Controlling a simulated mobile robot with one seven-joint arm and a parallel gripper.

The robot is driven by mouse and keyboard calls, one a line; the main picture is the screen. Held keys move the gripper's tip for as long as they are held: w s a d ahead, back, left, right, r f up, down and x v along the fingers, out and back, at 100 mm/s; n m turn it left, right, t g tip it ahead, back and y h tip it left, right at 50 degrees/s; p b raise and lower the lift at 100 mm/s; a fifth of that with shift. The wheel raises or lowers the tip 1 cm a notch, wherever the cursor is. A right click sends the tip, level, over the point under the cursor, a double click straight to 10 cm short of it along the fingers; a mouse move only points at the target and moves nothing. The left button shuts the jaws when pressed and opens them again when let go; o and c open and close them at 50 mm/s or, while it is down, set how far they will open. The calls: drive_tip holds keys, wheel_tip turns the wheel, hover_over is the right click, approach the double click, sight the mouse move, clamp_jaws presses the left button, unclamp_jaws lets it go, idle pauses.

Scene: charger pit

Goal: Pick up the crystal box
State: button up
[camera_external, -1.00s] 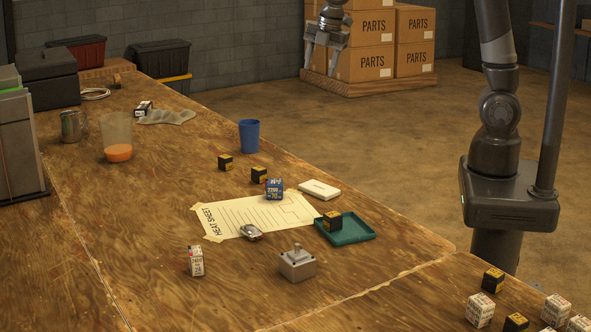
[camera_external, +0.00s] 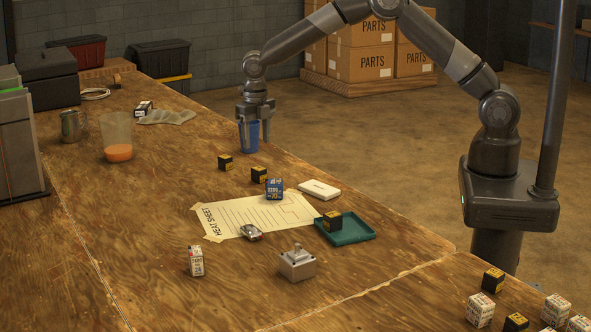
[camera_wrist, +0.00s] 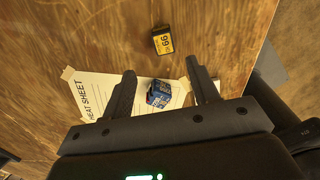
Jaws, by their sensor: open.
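The blue box (camera_external: 275,189) with white and yellow print stands at the far right edge of the paper heat sheet (camera_external: 240,219). In the wrist view the blue box (camera_wrist: 159,94) shows between my fingers, with the sheet (camera_wrist: 97,88) beneath and left. No label readable here says which box is the crystal box. Black-and-yellow boxes (camera_external: 225,162) (camera_external: 259,174) stand behind it; one (camera_wrist: 163,41) shows beyond my fingertips in the wrist view. My gripper (camera_external: 256,143) is open and empty, pointing down, overlapping the blue cup in the picture.
A blue cup (camera_external: 250,138) is partly hidden by my fingers. A white case (camera_external: 320,189) and a green tray (camera_external: 362,229) holding a black-and-yellow box (camera_external: 333,221) lie right of the sheet. A metal block (camera_external: 297,264) and white box (camera_external: 196,261) stand in front.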

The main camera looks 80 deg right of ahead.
sight(259, 168)
wheel_tip(259, 168, down, 5)
drive_tip(key=shift+f, duration=0.2)
drive_tip(key=f, duration=0.5)
drive_tip(key=shift+s+d+f, duration=0.15)
drive_tip(key=shift+s+d, duration=0.05)
drive_tip(key=c, duration=1)
